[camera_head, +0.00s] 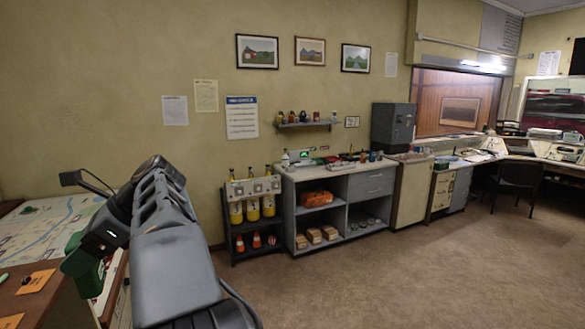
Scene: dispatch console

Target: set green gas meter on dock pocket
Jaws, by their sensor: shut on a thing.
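My gripper (88,247) is at the left, at the end of my grey arm, above the edge of the map table. It is shut on a dark green object (86,276), the green gas meter, which hangs below the jaws and is partly hidden by the arm. The fingertips are too dark to make out clearly. A pale panel (253,188) with several yellow cylinders sits on a black rack, right of my arm. I cannot tell which thing is the dock pocket.
A map table (35,235) and a brown surface with orange cards (36,282) lie at the left, close to the held meter. A grey counter (340,172) with small items stands along the wall. An office chair (519,178) is at the right. The carpet (400,270) is clear.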

